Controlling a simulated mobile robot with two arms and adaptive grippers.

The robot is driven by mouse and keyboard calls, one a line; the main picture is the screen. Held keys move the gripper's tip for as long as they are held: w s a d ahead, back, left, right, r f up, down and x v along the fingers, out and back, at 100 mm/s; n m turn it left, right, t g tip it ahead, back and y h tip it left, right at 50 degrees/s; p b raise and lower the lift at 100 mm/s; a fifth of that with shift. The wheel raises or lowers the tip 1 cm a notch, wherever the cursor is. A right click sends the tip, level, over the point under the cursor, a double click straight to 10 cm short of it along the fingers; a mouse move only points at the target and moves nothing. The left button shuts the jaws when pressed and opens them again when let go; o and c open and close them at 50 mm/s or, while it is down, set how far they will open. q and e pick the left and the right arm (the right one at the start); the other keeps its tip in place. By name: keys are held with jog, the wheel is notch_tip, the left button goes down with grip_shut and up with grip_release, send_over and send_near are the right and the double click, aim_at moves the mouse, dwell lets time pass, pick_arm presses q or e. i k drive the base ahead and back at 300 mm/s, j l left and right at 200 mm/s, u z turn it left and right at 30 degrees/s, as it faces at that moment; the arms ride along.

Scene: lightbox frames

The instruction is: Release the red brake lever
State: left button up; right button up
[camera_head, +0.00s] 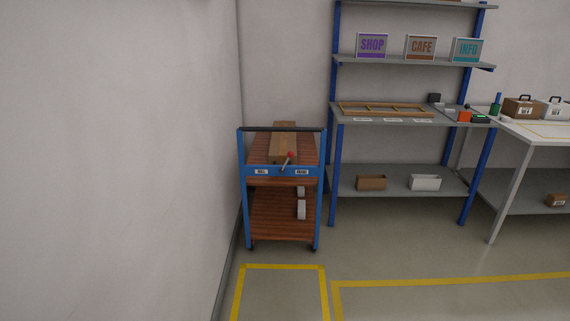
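The brake lever (287,160) is on the front of a blue cart with wooden shelves (285,219). It has a red knob and a short grey shaft that slants up to the right from the cart's blue front panel. The panel carries two small white labels, one on each side of the lever; their text is too small to read surely. Neither of my grippers shows in the head view.
A long brown box (284,134) lies on the cart's top. A wall (120,160) stands close left of the cart. A grey shelf rack (400,182) stands right of it, with a white table (545,134) beyond. Yellow floor lines (280,267) mark clear floor in front.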

aim_at(290, 154)
jog(key=i, duration=0.55)
jog(key=i+l, duration=1.65)
